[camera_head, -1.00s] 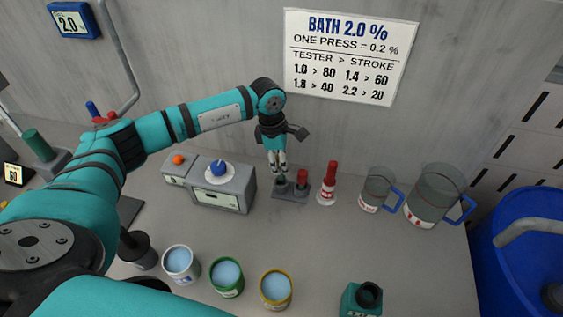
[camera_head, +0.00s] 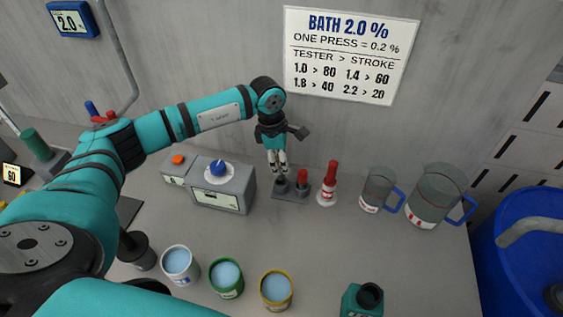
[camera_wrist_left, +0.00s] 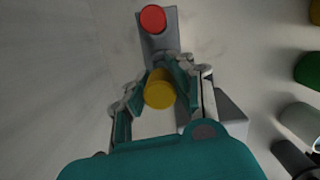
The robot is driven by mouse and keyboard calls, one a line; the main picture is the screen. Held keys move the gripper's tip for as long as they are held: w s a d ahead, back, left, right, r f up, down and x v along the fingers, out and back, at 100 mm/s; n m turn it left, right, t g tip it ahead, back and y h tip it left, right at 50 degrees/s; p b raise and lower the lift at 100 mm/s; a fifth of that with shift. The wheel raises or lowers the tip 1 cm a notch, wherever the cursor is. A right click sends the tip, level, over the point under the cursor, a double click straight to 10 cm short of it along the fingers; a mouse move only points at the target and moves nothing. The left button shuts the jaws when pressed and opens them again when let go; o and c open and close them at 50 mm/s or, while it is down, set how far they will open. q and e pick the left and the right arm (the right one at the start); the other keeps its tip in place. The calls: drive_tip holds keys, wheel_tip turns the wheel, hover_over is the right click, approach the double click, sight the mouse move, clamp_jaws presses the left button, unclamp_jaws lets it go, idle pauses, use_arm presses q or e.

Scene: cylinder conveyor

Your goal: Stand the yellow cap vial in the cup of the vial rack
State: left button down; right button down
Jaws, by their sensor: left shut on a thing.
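In the left wrist view, the yellow cap vial (camera_wrist_left: 160,90) shows from above, between the fingers of my left gripper (camera_wrist_left: 158,84), which is shut on it. In the head view my left gripper (camera_head: 277,167) points down just above the left end of the vial rack (camera_head: 290,196). The rack's left cup (camera_head: 281,185) is under the fingertips; a red-capped vial (camera_head: 302,177) stands at its right end. The vial's body is mostly hidden, and I cannot tell whether its bottom touches the cup. My right gripper is not in view.
A grey box with a blue knob (camera_head: 218,168) stands left of the rack. A red and white bottle (camera_head: 328,184) and two clear jugs (camera_head: 376,190) stand to the right. Several open cans (camera_head: 227,278) line the front. The middle of the bench is clear.

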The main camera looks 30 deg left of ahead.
sight(283, 179)
use_arm(q)
drive_tip(key=shift+f, duration=0.1)
drive_tip(key=shift+f+b, duration=2)
drive_tip(key=shift+f, duration=0.1)
drive_tip(key=shift+f+b, duration=0.15)
drive_tip(key=shift+b, duration=0.35)
drive_tip(key=c, duration=1.1)
unclamp_jaws()
drive_tip(key=r, duration=0.4)
drive_tip(key=a+r, duration=0.1)
drive_tip(key=r, duration=0.7)
drive_tip(key=shift+s+a, duration=0.3)
drive_tip(key=shift+a, duration=0.05)
